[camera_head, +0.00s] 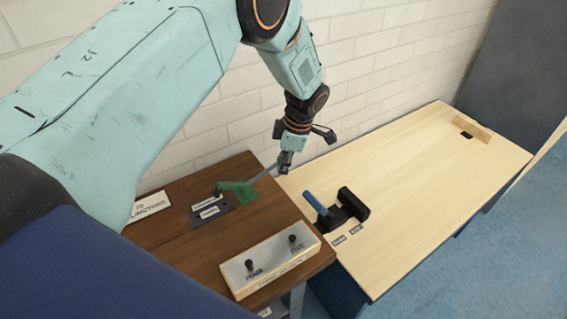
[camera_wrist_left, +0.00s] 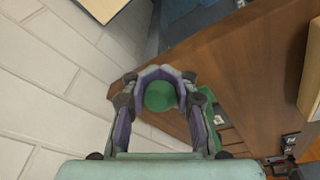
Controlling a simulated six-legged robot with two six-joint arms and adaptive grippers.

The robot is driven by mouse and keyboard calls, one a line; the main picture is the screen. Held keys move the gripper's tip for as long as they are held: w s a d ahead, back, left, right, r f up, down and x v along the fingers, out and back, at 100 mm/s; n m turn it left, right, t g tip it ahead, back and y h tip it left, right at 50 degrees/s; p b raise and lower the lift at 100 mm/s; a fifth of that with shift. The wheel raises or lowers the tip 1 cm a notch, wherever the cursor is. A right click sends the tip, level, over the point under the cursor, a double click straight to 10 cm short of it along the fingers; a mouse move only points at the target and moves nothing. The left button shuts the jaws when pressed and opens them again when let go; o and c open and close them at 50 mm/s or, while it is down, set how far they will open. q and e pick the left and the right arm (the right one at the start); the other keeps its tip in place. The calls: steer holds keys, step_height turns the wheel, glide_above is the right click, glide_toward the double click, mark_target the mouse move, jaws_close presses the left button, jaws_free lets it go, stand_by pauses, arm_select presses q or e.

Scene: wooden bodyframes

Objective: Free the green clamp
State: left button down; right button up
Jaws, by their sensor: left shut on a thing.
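The green clamp (camera_head: 240,190) sits on the dark brown table beside the wall, with a thin grey lever (camera_head: 264,173) rising from it to the right. My left gripper (camera_head: 285,162) is at the upper end of this lever. In the left wrist view, the gripper's fingers (camera_wrist_left: 160,90) are closed around a round green end (camera_wrist_left: 160,96). More green of the clamp (camera_wrist_left: 230,139) shows below to the right. Whatever the clamp presses on is too small to tell. My right gripper is not in view.
A cream box with two black knobs (camera_head: 270,263) stands at the brown table's front. Dark labelled plates (camera_head: 212,214) lie left of the clamp. A black device with a blue handle (camera_head: 340,207) stands on the light wooden table (camera_head: 420,180). The brick wall (camera_head: 240,110) is close behind.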

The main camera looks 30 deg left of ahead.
arm_select(q)
steer(key=shift+w+r, duration=0.25)
steer(key=shift+w, duration=0.05)
stand_by(0.5)
steer(key=c, duration=1.5)
jaws_free()
steer(key=o, duration=0.4)
steer(key=shift+f, duration=0.15)
steer(key=shift+o, duration=0.4)
steer(key=shift+s, duration=0.15)
steer(key=v, duration=1.2)
steer(key=shift+c, duration=0.4)
